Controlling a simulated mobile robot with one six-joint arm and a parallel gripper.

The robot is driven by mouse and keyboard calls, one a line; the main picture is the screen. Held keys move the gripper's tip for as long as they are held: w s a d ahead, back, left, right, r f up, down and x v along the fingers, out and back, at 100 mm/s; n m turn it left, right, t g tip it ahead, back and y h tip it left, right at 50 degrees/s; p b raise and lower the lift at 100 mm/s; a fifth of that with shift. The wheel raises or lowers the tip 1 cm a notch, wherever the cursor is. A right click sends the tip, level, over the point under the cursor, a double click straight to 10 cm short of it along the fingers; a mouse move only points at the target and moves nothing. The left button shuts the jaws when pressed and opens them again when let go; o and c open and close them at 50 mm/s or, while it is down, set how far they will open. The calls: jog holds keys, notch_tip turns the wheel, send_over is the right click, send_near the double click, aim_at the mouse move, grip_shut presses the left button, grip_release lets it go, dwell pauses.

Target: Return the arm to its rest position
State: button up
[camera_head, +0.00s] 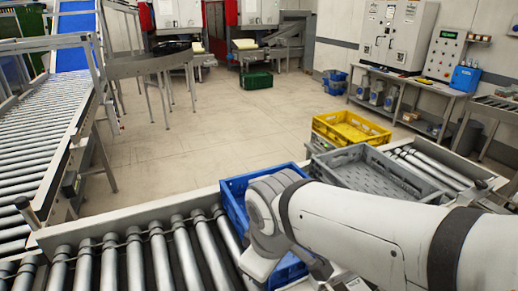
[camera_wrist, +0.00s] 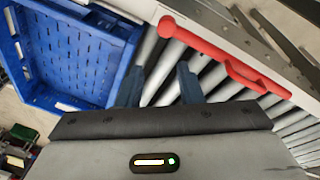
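My arm (camera_head: 360,228) reaches in from the right in the head view, over the roller conveyor, and its wrist covers part of a blue crate (camera_head: 234,204). My gripper itself is hidden there. In the wrist view my gripper (camera_wrist: 160,84) shows two dark blue fingers set apart, with rollers and nothing held between them. The blue crate (camera_wrist: 72,58) lies to the left of the fingers in that view. It looks empty where its inside shows.
A grey crate (camera_head: 345,178) and a yellow crate (camera_head: 350,131) are beyond my arm. Rollers (camera_head: 135,262) lie bare to the left of the blue crate. A red bar (camera_wrist: 228,62) runs by the conveyor edge in the wrist view. The floor (camera_head: 225,125) behind is open.

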jog(key=d+m, duration=1.1)
jog(key=d, duration=0.3)
jog(key=shift+s+f+t+h, duration=0.3)
jog(key=shift+f+t+h, duration=0.1)
jog(key=shift+f, duration=0.05)
